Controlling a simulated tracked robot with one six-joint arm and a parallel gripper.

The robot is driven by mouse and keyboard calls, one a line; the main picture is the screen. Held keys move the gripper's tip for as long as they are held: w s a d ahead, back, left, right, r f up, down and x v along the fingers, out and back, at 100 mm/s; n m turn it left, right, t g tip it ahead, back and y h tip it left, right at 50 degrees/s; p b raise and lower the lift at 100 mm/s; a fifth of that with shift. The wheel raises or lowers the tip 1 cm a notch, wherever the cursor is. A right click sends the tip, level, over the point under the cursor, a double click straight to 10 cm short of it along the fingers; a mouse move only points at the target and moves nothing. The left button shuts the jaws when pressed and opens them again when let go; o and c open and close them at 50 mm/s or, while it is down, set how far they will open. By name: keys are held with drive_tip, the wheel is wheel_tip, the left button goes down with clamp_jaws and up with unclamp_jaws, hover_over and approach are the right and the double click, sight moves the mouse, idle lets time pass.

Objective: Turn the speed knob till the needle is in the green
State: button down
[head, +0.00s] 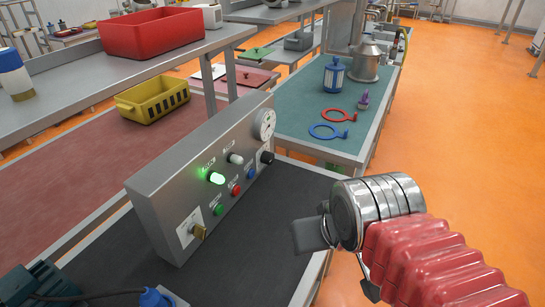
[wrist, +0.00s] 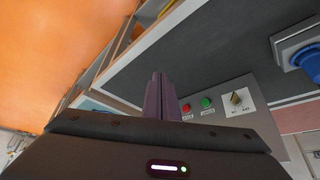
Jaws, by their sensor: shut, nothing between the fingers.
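A grey metal control panel (head: 170,205) stands on the dark bench top. A round white gauge (head: 265,124) is at its far right end; its needle and any green zone are too small to read. Below the gauge is a black knob (head: 267,157), which seems to be the speed knob; its label cannot be read. My gripper (head: 310,234) is shut and empty, above the bench in front of the panel, apart from the knob. In the wrist view my closed fingers (wrist: 161,95) hide part of the panel; the knob and gauge are not seen there.
The panel also has a lit green lamp (head: 216,178), a pale lamp (head: 236,158), green, red and blue buttons, and a brass selector switch (head: 197,230). A blue connector (head: 157,298) lies at the near left. The dark bench top (head: 262,240) before the panel is clear.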

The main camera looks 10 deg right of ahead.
idle(0.3)
